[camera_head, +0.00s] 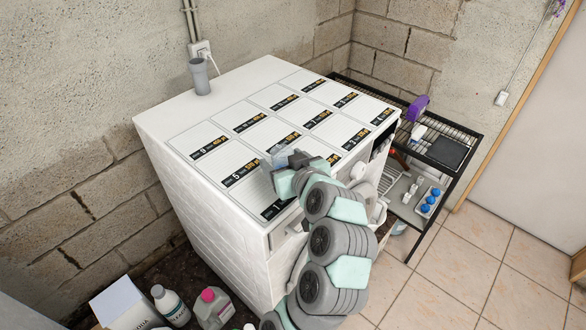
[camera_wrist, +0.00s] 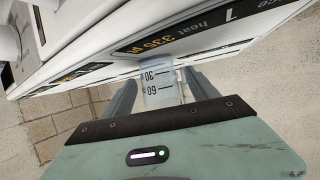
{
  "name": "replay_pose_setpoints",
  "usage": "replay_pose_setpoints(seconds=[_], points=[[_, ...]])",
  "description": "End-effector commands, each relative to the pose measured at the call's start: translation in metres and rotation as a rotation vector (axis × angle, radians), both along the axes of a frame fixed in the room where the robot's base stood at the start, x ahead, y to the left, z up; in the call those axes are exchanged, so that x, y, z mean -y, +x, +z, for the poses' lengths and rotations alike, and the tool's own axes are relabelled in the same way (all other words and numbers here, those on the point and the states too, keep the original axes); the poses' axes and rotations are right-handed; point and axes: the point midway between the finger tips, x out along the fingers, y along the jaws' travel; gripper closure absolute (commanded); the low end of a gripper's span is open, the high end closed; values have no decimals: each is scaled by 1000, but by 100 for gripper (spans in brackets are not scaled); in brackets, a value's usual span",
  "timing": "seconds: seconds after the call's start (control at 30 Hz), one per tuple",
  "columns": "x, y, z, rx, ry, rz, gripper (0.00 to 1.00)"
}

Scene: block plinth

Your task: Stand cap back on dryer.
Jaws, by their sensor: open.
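The white dryer (camera_head: 165,120) has a flat top with several numbered panels. A pale, clear cap (camera_head: 278,151) is at my gripper on the dryer's top, partly hidden by the gripper in the head view. In the wrist view the cap (camera_wrist: 161,93) shows dark marks reading 30 and 60 and lies between the two fingers. My gripper (camera_head: 284,165) is low over the front part of the top; in the wrist view (camera_wrist: 163,97) its fingers are open, one on each side of the cap. I cannot tell whether they touch it.
A grey cup (camera_head: 200,77) stands at the back left of the top. A black wire rack (camera_head: 440,137) is to the right. Bottles (camera_head: 170,305) and a white box (camera_head: 120,304) are on the floor at front left. The back of the top is mostly clear.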

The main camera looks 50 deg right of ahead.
Motion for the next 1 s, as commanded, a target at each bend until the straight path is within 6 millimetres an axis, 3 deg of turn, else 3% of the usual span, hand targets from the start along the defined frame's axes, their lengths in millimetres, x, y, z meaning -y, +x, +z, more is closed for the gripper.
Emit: replay_pose_setpoints(seconds=[0.13,1.0], points=[[-9,-26,13,3,-4,-4,32],[-20,-64,30,1,-7,-10,32]])
